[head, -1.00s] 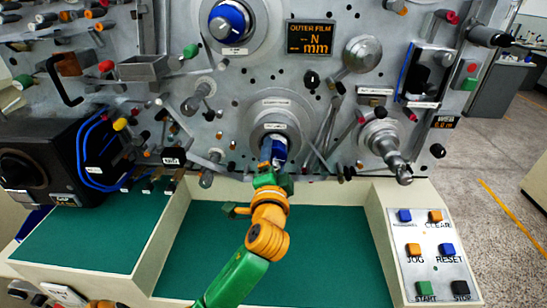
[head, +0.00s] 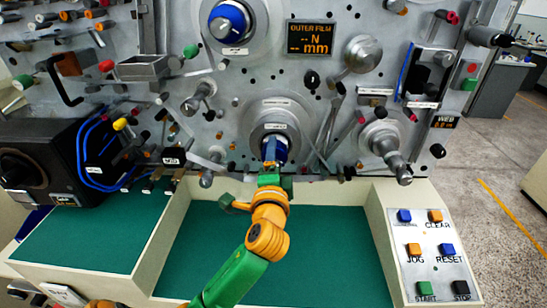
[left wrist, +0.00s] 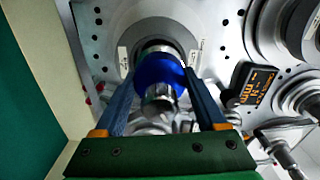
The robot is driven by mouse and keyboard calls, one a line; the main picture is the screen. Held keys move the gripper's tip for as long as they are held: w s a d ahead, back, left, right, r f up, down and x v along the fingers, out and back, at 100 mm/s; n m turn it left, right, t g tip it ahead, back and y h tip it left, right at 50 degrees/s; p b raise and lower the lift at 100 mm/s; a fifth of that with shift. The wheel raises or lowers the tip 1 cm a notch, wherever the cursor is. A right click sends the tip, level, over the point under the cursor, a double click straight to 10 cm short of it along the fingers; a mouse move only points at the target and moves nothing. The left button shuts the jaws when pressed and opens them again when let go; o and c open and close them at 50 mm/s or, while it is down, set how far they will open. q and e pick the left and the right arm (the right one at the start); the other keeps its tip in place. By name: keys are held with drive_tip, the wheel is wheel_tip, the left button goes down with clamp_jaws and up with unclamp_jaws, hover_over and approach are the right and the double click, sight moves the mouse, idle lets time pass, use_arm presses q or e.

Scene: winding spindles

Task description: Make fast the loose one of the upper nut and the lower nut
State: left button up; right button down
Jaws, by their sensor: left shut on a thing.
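The lower nut (head: 281,146) is blue and sits on the lower spindle at the middle of the machine face. It also shows in the left wrist view (left wrist: 158,72), with a silver knurled end towards the camera. My left gripper (head: 270,155) reaches up to it from below and is shut on it, one finger on each side. The fingers partly hide the nut in the head view. The upper nut (head: 227,22) is blue with a silver end, sits on the upper spindle, and nothing touches it.
A display (head: 310,38) reads OUTER FILM. Rollers and pegs stick out around the spindles, including a silver roller (head: 390,155) on the right. A button panel (head: 432,250) is at lower right. The green tray floor (head: 330,250) below is clear.

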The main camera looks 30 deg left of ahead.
use_arm(q)
drive_tip(key=o, duration=1.3)
drive_tip(key=shift+d, duration=0.1)
drive_tip(key=b+v, duration=0.2)
drive_tip(key=v, duration=0.5)
drive_tip(key=shift+d, duration=0.1)
